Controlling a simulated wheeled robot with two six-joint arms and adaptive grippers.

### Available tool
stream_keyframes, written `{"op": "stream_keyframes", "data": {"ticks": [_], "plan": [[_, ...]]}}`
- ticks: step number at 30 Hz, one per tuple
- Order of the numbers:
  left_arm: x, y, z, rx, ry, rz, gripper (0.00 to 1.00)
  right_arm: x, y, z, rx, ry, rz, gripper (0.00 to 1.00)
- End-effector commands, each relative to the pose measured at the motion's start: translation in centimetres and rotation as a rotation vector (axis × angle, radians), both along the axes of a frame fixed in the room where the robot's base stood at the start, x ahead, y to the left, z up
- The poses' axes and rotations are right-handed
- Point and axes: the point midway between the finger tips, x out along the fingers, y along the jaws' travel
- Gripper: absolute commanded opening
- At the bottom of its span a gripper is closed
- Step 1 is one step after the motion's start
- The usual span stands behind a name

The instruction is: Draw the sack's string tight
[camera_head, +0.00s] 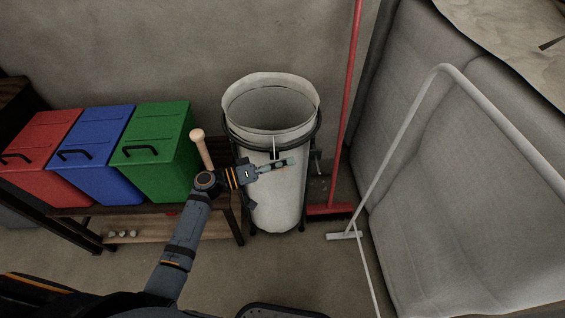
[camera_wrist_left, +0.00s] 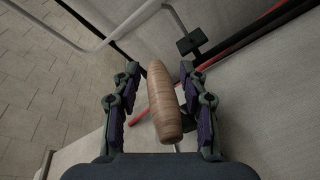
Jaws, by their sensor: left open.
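A tall off-white sack (camera_head: 275,205) stands open-mouthed in a round dark-ringed stand (camera_head: 318,125). My left gripper (camera_head: 288,163) is in front of the sack's upper side, just below the ring. In the left wrist view my left gripper (camera_wrist_left: 160,70) is open, with a wooden toggle-like grip (camera_wrist_left: 163,105) lying lengthwise between its fingers. Gaps show on both sides of the wood. The wooden piece by the sack is not clear in the head view. My right gripper is not in view.
Red (camera_head: 40,150), blue (camera_head: 95,155) and green (camera_head: 155,150) bins stand on a low shelf at left. A wooden handle end (camera_head: 197,135) rises beside the green bin. A red broom (camera_head: 347,100), white pole frame (camera_head: 400,130) and grey padded panel (camera_head: 455,190) stand at right.

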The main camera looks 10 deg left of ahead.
Motion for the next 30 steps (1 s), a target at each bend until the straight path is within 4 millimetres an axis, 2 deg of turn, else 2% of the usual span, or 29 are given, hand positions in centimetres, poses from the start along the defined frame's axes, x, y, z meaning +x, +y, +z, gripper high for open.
{"op": "stream_keyframes", "data": {"ticks": [3,13,26,30], "plan": [[0.0,0.0,0.0,0.000,0.000,0.000,0.43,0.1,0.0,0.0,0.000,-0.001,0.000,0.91],[0.0,0.1,0.0,0.001,0.000,0.001,0.00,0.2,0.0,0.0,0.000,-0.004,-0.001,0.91],[-0.1,0.1,-0.1,0.003,-0.001,0.002,0.00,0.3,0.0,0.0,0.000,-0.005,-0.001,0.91],[-1.1,-0.1,-0.3,0.003,0.002,0.001,0.00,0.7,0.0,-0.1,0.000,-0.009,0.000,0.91]]}}
